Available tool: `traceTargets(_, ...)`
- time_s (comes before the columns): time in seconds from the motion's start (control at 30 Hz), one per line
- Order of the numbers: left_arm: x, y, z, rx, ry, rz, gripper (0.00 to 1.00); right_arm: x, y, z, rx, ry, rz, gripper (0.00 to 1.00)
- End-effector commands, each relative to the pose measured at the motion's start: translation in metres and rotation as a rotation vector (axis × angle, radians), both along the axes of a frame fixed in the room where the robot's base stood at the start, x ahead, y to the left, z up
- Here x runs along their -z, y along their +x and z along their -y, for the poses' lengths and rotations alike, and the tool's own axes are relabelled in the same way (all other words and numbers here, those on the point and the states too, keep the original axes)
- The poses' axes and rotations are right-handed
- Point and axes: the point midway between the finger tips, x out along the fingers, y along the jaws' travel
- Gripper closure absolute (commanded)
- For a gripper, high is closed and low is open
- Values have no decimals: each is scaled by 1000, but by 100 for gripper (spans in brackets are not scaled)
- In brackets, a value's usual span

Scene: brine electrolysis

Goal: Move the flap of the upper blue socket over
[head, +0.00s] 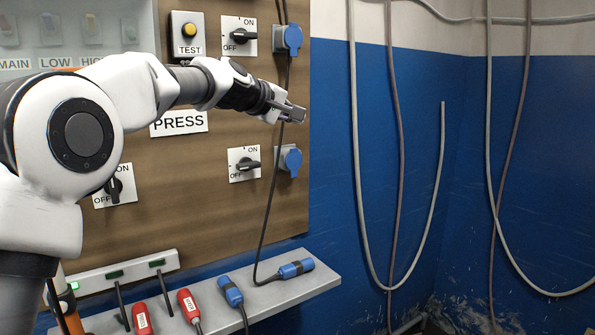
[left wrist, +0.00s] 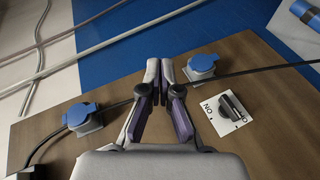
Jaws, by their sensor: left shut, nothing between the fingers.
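The upper blue socket (head: 290,38) is on the right edge of the brown panel, beside an ON/OFF switch. It also shows at the left of the left wrist view (left wrist: 82,117). Its blue flap appears to lie over its front, though the angle is hard to judge. My left gripper (head: 295,112) is below this socket and above the lower one, pointing right. Its fingers are shut and empty in the left wrist view (left wrist: 159,75), apart from both sockets. My right gripper is not in view.
The lower blue socket (head: 291,160) has a switch (head: 244,163) beside it. A black cable (head: 272,195) hangs past both sockets close to my gripper. Blue plugs (head: 296,268) and red plugs (head: 188,304) lie on the shelf (head: 318,284). Hoses (head: 355,170) hang on the blue wall.

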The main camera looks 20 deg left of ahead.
Motion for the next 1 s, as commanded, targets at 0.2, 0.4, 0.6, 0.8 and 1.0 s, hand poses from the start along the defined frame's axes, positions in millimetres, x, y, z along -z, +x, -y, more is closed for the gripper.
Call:
traceTargets(0.2, 52, 11, 0, -5, 24, -71, 100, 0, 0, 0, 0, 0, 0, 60)
traceTargets(0.4, 98, 17, 0, -10, 45, -134, 100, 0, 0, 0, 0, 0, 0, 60)
traceTargets(0.6, 123, 19, 0, -12, 58, -167, 100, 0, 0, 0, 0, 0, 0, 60)
traceTargets(0.8, 134, 20, 0, -12, 62, -181, 100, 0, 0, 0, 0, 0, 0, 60)
traceTargets(1.0, 242, 28, 4, -2, 66, -335, 100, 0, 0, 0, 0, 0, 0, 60)
